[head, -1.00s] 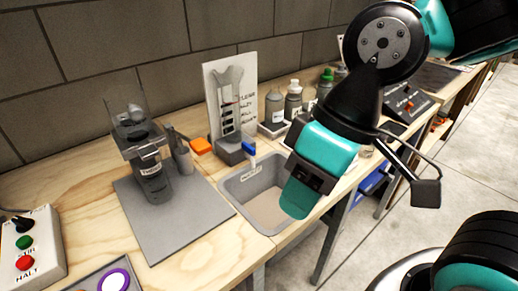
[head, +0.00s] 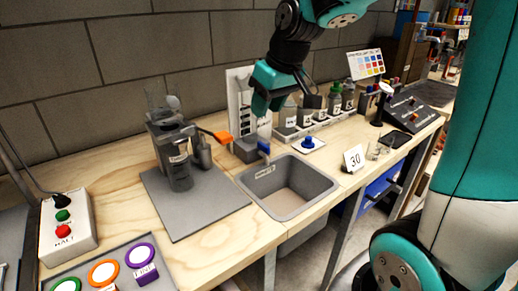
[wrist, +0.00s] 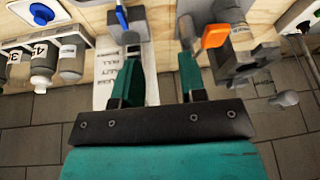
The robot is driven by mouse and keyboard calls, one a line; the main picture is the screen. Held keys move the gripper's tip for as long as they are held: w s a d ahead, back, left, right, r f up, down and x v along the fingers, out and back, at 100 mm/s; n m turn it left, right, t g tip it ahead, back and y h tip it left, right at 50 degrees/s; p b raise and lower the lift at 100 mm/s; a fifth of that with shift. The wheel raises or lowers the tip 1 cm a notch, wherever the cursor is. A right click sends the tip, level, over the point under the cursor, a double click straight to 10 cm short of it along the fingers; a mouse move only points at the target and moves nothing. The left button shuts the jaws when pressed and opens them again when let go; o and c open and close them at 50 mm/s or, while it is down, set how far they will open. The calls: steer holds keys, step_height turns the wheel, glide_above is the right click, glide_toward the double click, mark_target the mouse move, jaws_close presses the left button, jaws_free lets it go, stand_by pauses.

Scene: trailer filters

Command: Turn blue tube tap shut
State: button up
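The blue tap handle (head: 264,147) sits on the grey block (head: 244,148) at the foot of the white tube panel (head: 240,80), by the back left of the sink. In the wrist view the blue handle (wrist: 122,16) is at the top, left of the fingers. My gripper (head: 264,92) hangs above the tap, in front of the panel. In the wrist view my gripper (wrist: 167,58) is open, with nothing between its teal fingers. It is apart from the handle.
The grey sink (head: 290,187) lies in front of the tap. An orange handle (head: 222,137) on the filter device (head: 172,150) is to the left. A blue knob (head: 308,142) and a rack of bottles (head: 335,121) stand to the right. A card marked 30 (head: 354,158) stands nearby.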

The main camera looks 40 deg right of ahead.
steer(key=m+h, duration=0.1)
glide_toward(263, 145)
steer(key=shift+t, duration=0.3)
steer(key=b+x, duration=0.2)
steer(key=x, duration=0.7)
steer(key=shift+s+d+f, duration=0.15)
steer(key=shift+f, duration=0.05)
jaws_close()
